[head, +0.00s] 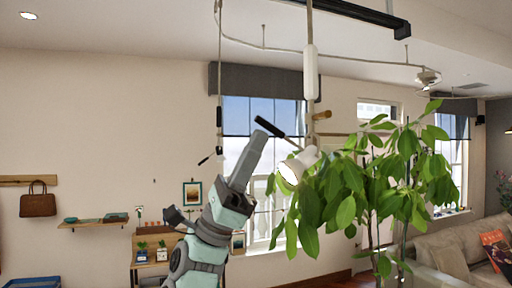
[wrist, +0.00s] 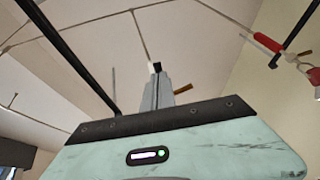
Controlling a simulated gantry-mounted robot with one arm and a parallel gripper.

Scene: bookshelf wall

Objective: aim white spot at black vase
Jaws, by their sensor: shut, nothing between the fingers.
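The white spot (head: 299,166) hangs on a thin rod from the ceiling rail, its open face tilted down and left. A black handle (head: 280,134) slants up and left from it. My gripper (head: 264,136) points upward with its fingers together, just left of the spot. Its tip overlaps the handle in the head view; I cannot tell whether they touch. The wrist view shows the closed fingers (wrist: 157,75) with nothing held between them. I cannot make out a black vase in either view.
A leafy plant (head: 345,190) stands close right of the spot. A curved rail (head: 263,47) runs overhead. A wall shelf (head: 93,223) and a lower shelf with small pots (head: 142,255) are at left. A sofa (head: 450,262) is at right. A red fitting (wrist: 267,42) shows in the wrist view.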

